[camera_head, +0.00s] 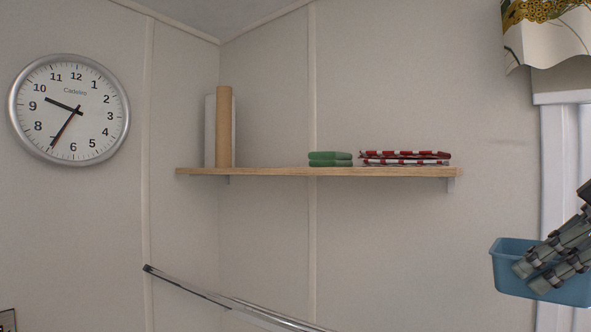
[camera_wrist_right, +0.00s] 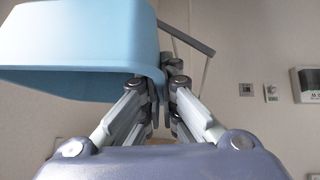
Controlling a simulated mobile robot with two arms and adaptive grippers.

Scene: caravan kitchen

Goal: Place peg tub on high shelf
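The peg tub (camera_head: 508,271) is a blue open-topped tub at the right edge of the head view, below shelf height and to the right of the shelf. It also fills the upper left of the right wrist view (camera_wrist_right: 80,45). My right gripper (camera_head: 527,278) is shut on the tub's wall, with its fingers pinching the rim (camera_wrist_right: 160,95). The tub's inside is hidden. The high shelf (camera_head: 260,171) is a wooden board on the wall in the middle of the head view. My left gripper is not in view.
On the shelf stand a brown roll (camera_head: 224,125) with a pale board (camera_head: 210,130) behind it, folded green cloths (camera_head: 330,158) and red-and-white cloths (camera_head: 405,158). Bare shelf lies between roll and green cloths. A clock (camera_head: 69,110) hangs left. A metallic bar (camera_head: 230,301) lies below.

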